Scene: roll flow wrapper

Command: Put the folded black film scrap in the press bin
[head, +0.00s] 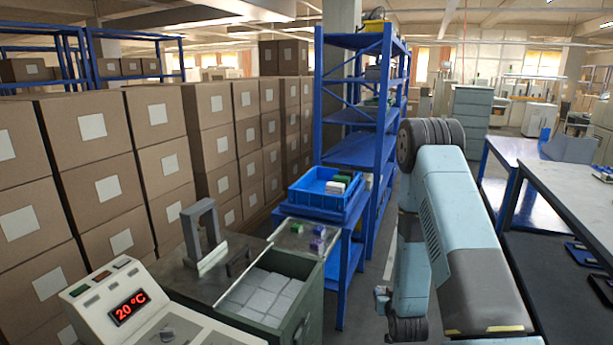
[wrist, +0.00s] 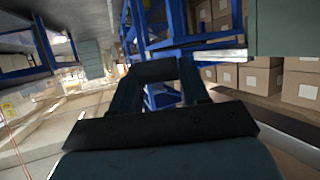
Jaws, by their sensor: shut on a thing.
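My gripper (wrist: 157,78) shows at the middle of the wrist view, its two dark fingers pointing away from the camera. They are shut on a flat dark piece (wrist: 153,70) that spans between the fingertips, which looks like the folded black film scrap. In the head view my arm fills the right of centre, and I cannot make out the fingers or the scrap there. An open dark green bin (head: 308,272) with pale packets inside stands at the lower middle of the head view. No label shows whether it is the press bin.
A control box (head: 120,310) reading 20 °C stands at lower left. A blue crate (head: 318,199) rests on a blue stand beside a blue rack (head: 357,150). Stacked cartons (head: 95,190) line the left. A grey-topped table (head: 580,195) is at right, close to my arm.

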